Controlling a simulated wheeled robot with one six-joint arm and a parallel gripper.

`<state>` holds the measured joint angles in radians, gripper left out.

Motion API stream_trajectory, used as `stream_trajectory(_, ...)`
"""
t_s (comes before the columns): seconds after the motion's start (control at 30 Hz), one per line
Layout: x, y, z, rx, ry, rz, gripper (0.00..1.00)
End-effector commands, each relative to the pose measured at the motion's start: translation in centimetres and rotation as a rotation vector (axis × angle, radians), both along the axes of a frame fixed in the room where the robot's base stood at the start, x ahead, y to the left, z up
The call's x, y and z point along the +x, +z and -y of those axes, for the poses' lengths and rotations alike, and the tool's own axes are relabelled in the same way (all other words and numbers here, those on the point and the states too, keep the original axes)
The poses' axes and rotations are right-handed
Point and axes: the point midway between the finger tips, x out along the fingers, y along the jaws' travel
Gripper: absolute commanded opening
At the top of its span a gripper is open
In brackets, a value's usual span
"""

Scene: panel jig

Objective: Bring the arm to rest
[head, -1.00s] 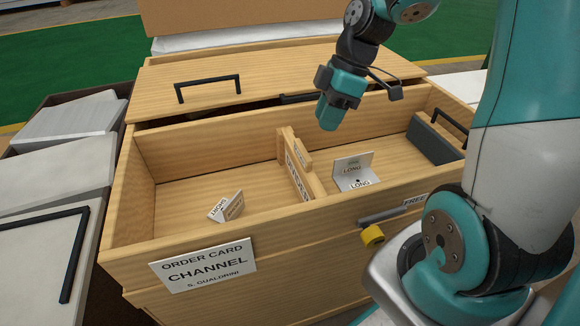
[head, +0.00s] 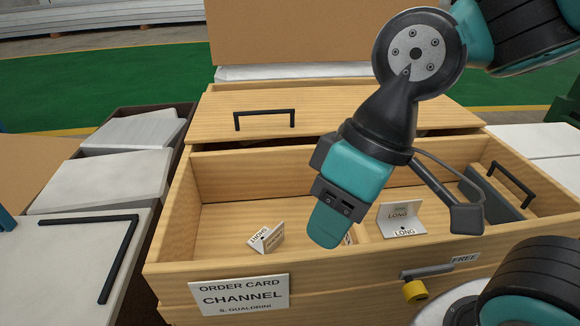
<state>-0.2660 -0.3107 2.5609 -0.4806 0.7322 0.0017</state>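My arm hangs in front of the wooden drawer in the head view, large and near the camera. My gripper (head: 328,228) points down, slightly left, above the middle of the drawer. I see it from one side, so I cannot tell whether its fingers are open or shut; nothing shows held in it. The drawer (head: 187,250) stands open below. A small card marked SHORT (head: 266,238) sits in its left part, and a card marked LONG (head: 400,220) in its right part. My gripper hides most of the divider between them.
An ORDER CARD plate reading CHANNEL (head: 239,295) is on the drawer's front. Grey panels (head: 105,180) lie left.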

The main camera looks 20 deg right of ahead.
Motion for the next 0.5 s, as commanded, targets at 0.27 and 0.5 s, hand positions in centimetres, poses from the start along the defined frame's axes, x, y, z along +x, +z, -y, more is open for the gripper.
stream_trajectory(0.27,0.1,7.4,0.0,0.001,0.000,0.001,0.31)
stream_trajectory(0.5,0.1,16.9,0.0,0.001,0.001,0.001,0.31)
